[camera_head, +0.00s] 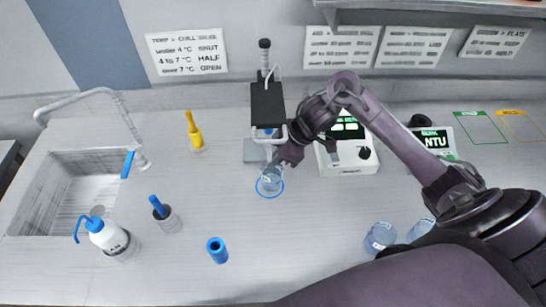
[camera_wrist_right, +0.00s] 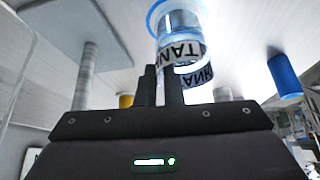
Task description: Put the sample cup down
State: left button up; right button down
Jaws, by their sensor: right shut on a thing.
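The sample cup (camera_head: 269,181) is clear and shows inside a blue ring (camera_head: 269,195) marked on the counter, below the black stand. My right gripper (camera_head: 279,168) reaches it from the upper right and is shut on it. In the right wrist view, the dark fingers (camera_wrist_right: 160,83) are close together at the cup (camera_wrist_right: 180,43), which carries a printed label. The cup looks upright, at or just above the ring; I cannot tell whether its base touches the counter. My left gripper is out of view.
A black stand (camera_head: 267,105) and a white meter with a green screen (camera_head: 345,160) stand close behind. More clear cups (camera_head: 380,236) are at lower right. A blue cylinder (camera_head: 217,250), a wash bottle (camera_head: 108,236) and a sink (camera_head: 75,185) lie leftward.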

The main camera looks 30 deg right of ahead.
jog(key=shift+w+a+f, duration=0.25)
jog(key=shift+a, duration=0.05)
jog(key=shift+s, duration=0.1)
jog(key=c, duration=2)
grip_release()
jog(key=shift+f, duration=0.2)
jog(key=o, duration=0.4)
jog(key=shift+o, duration=0.2)
jog(key=shift+r, duration=0.25)
jog(key=b+v, duration=0.1)
jog(key=v, duration=1.1)
